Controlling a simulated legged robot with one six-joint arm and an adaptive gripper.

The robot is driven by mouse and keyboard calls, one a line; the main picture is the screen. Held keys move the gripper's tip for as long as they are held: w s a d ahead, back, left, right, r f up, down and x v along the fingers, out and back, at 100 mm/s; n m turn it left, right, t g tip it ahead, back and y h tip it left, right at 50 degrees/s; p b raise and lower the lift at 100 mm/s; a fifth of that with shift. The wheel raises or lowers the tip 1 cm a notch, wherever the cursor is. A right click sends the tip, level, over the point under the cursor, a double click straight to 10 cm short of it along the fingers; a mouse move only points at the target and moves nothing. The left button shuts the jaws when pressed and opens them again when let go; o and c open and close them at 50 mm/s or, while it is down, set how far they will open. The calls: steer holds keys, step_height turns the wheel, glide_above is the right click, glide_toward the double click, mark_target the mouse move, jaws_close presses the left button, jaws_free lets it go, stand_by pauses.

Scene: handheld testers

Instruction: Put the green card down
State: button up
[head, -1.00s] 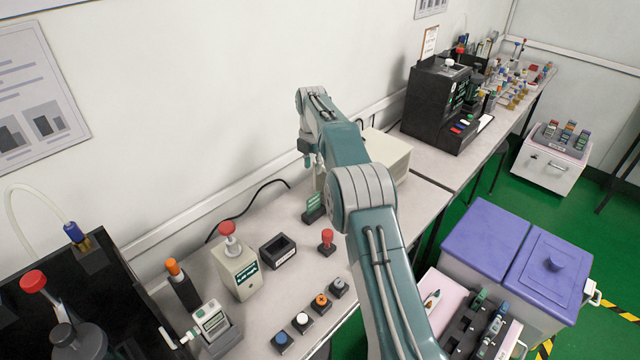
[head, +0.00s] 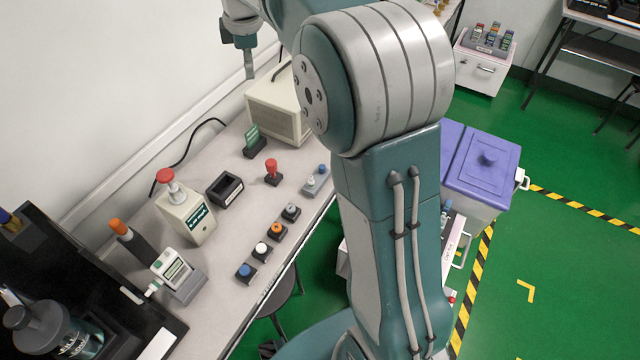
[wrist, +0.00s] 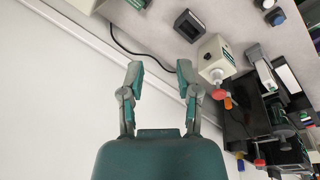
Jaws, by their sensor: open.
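The green card (head: 252,134) stands upright in a small dark holder (head: 256,148) on the grey bench, near the beige box. My gripper (head: 249,68) is up near the wall, above and apart from the card, and small in the head view. In the wrist view my gripper (wrist: 160,76) shows its two fingers spread apart with nothing between them, only white wall behind. A dark holder with a bit of green (wrist: 137,4) shows at the top edge of the wrist view, mostly cut off.
The beige box (head: 280,107) stands behind the card. A white tester with a red knob (head: 187,212), an empty black holder (head: 225,189), a red stamp-like piece (head: 272,172) and several button blocks (head: 262,250) stand on the bench. A black cable runs along the wall.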

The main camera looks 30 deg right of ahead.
steer(key=s+r+m+t, duration=0.25)
steer(key=s+m, duration=0.85)
steer(key=s, duration=1.3)
steer(key=s+f+m, duration=0.4)
steer(key=s+f, duration=0.1)
steer(key=s, duration=0.3)
steer(key=shift+f+t, duration=0.3)
steer(key=shift+t, duration=0.15)
